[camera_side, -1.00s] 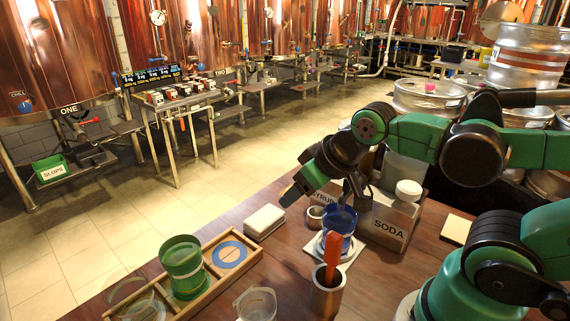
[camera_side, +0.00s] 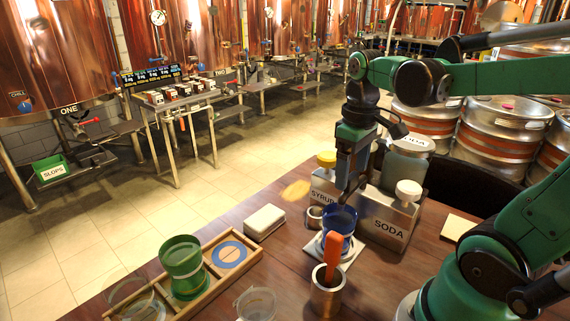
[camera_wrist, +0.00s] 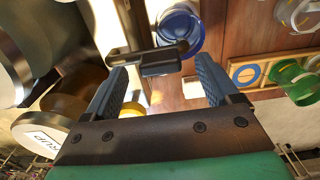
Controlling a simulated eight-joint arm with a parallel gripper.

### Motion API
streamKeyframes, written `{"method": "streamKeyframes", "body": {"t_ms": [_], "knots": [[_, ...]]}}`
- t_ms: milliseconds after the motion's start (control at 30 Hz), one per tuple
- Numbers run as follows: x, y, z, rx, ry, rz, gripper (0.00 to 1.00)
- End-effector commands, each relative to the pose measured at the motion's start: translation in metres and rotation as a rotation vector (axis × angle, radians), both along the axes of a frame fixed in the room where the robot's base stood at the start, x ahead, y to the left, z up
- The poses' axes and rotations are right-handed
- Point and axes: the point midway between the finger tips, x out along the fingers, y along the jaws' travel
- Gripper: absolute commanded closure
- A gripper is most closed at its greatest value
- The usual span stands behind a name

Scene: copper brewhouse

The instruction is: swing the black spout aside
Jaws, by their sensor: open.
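The black spout (camera_wrist: 158,62) shows in the wrist view as a dark block with a bar across it, its right end by the rim of the blue cup (camera_wrist: 181,30). In the side view the blue cup (camera_side: 340,218) stands on a white base beneath my gripper (camera_side: 345,188), which points down by the SYRUP and SODA dispensers. There the spout is largely hidden by my gripper. In the wrist view my gripper (camera_wrist: 159,66) is open, with one blue finger at each side of the spout. I cannot tell whether either finger touches it.
The SODA box (camera_side: 388,228) stands right of the cup, and the SYRUP container with its yellow lid (camera_side: 326,158) behind it. A metal pot (camera_side: 327,292) with an orange handle stands in front. A wooden tray (camera_side: 240,270) with a green cup (camera_side: 183,265) lies to the left.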

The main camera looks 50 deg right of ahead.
Motion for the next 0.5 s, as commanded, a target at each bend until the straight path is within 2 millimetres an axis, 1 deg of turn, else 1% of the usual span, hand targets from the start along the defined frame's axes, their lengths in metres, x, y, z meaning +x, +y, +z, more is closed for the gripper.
{"method": "streamKeyframes", "body": {"t_ms": [100, 200, 467, 500], "knots": [[-0.0001, 0.0003, -0.0095, 0.000, -0.001, 0.000, 0.18], [-0.0004, 0.0004, -0.0132, 0.000, -0.001, 0.000, 0.18], [-0.0004, 0.0005, -0.0139, -0.001, -0.001, 0.000, 0.18], [-0.0004, 0.0005, -0.0139, -0.001, -0.001, 0.000, 0.30]]}}
